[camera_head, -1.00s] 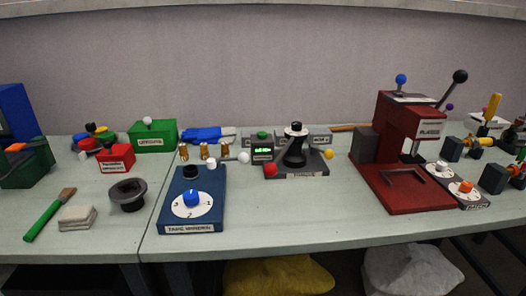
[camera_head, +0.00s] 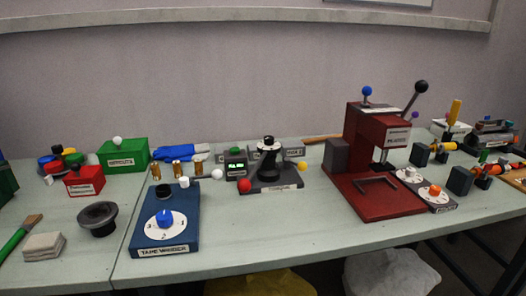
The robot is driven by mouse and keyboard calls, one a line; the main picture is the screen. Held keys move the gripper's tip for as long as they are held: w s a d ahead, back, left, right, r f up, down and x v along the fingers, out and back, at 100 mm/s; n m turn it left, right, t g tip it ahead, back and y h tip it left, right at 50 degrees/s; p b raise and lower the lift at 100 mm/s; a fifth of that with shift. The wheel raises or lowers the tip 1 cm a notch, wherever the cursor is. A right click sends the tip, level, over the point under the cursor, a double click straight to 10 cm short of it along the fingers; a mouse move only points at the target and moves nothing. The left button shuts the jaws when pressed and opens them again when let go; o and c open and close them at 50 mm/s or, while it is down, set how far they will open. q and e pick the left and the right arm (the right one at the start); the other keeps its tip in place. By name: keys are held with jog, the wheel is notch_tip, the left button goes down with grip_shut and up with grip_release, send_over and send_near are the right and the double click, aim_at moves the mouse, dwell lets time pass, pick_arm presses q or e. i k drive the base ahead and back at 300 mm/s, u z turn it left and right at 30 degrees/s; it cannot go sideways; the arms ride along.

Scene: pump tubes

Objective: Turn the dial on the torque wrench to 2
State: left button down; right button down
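A blue box (camera_head: 182,240) stands near the front edge of the table, left of the middle. Its front label is blurred and seems to read "TAPE WINDER", not torque wrench. On its sloped top is a white dial plate (camera_head: 180,231) with the numbers 1, 2 and 3 and a blue knob (camera_head: 164,218). The 2 is at the front, 1 at the right, 3 at the left. Which number the knob points at is too small to tell. I see nothing clearly labelled as a torque wrench. Neither of my grippers shows in view.
A red press (camera_head: 377,203) stands at the right; beside it a grey base carries a white knob (camera_head: 408,174) and an orange knob (camera_head: 435,190). A black funnel-like ring (camera_head: 98,221) lies left of the blue box. Bare tabletop (camera_head: 270,228) lies right of it.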

aim_at(268, 140)
jog(key=u, duration=1.4)
jog(key=k, duration=0.55)
jog(key=z, duration=0.45)
